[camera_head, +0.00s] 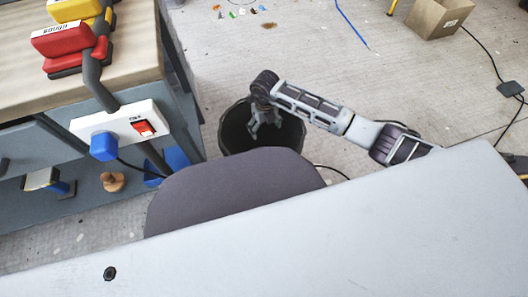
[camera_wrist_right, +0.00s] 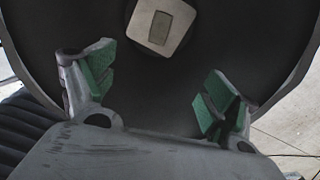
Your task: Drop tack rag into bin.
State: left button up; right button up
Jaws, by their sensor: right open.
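The dark round bin (camera_head: 292,137) stands on the floor beyond my grey body parts. My right gripper (camera_head: 265,130) points down over the bin's mouth. In the right wrist view my right gripper (camera_wrist_right: 158,84) has its green-padded fingers wide apart, with nothing between them. The bin's dark inside (camera_wrist_right: 245,50) fills most of that view. A pale square thing with a beige patch, which looks like the tack rag (camera_wrist_right: 160,22), lies inside the bin, apart from the fingers. My left gripper is not in view.
A workbench (camera_head: 135,85) with red and yellow tools and a power strip (camera_head: 125,122) stands to the left of the bin. A cardboard box (camera_head: 437,18), a blue stick and small coloured scraps lie on the floor behind. Cables run at right.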

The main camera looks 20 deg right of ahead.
jog(key=shift+r, duration=0.15)
notch_tip(320, 180, up, 12)
dwell(0.8)
jog(key=shift+s+f, duration=0.1)
jog(key=shift+f, duration=0.15)
dwell(0.8)
